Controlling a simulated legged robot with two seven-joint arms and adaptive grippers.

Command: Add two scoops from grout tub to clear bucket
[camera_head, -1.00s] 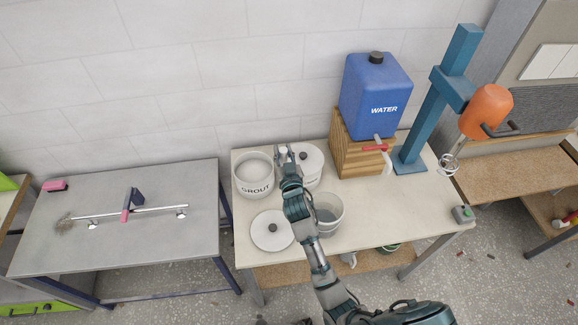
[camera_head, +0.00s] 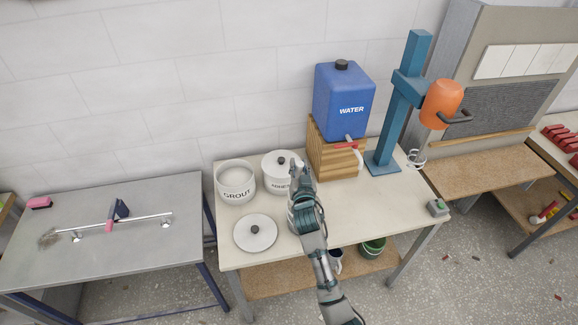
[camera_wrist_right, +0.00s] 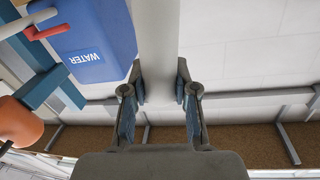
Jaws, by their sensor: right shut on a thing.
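The white grout tub (camera_head: 237,194) stands open at the table's left back, labelled GROUT. The clear bucket (camera_head: 292,222) is mostly hidden behind my right arm; only a sliver of its left side shows. My right gripper (camera_head: 299,168) is to the right of the grout tub, by the right edge of the lidded white tub. It is shut on a pale thing, likely the scoop (camera_wrist_right: 158,40), which runs up between the fingers in the wrist view. Its bowl and any grout in it cannot be made out. My left gripper is out of view.
A lidded white tub (camera_head: 278,182) stands beside the grout tub. A loose white lid (camera_head: 256,244) lies in front. A blue water tank (camera_head: 343,100) on a wooden stand (camera_head: 333,160) and a blue mixer post (camera_head: 397,120) stand to the right.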

